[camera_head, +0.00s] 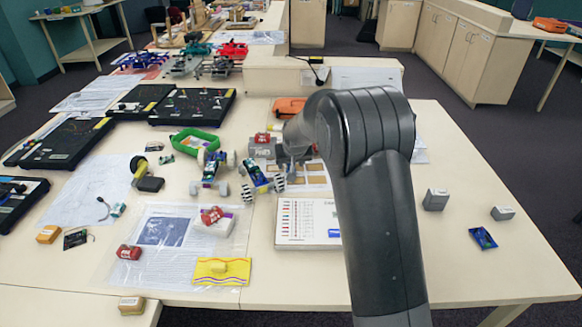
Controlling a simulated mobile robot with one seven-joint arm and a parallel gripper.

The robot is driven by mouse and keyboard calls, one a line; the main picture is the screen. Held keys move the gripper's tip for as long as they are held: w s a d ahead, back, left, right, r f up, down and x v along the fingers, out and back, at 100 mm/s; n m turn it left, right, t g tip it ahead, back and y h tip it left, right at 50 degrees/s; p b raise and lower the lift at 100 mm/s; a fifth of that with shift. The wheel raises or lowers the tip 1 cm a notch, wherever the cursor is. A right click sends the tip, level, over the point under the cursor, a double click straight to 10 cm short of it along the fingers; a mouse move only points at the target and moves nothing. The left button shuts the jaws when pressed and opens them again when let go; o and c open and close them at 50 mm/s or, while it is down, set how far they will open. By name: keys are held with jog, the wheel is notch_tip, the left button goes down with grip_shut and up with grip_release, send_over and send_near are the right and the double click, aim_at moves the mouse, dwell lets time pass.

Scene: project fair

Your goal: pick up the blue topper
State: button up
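I cannot say for certain which thing is the blue topper. A small flat dark-blue piece (482,238) with light marks lies alone on the right part of the table, and it may be the one. My arm rises from the bottom and bends left at the middle of the table, partly hiding things behind it. My gripper (297,154) is at the arm's far end, mostly hidden, near a grey block (263,148) with a red piece on it. Its fingers cannot be made out. It is well left of the blue piece and apart from it.
Two grey blocks (435,199) (503,213) stand near the blue piece. Small wheeled models (211,170), a green ring (195,139), a white printed box (306,222) and a yellow card (222,271) crowd the left and middle. The table's right part has free room.

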jog(key=shift+w+f, duration=0.1)
jog(key=shift+f, duration=0.05)
jog(key=shift+c, duration=0.5)
jog(key=c, duration=0.9)
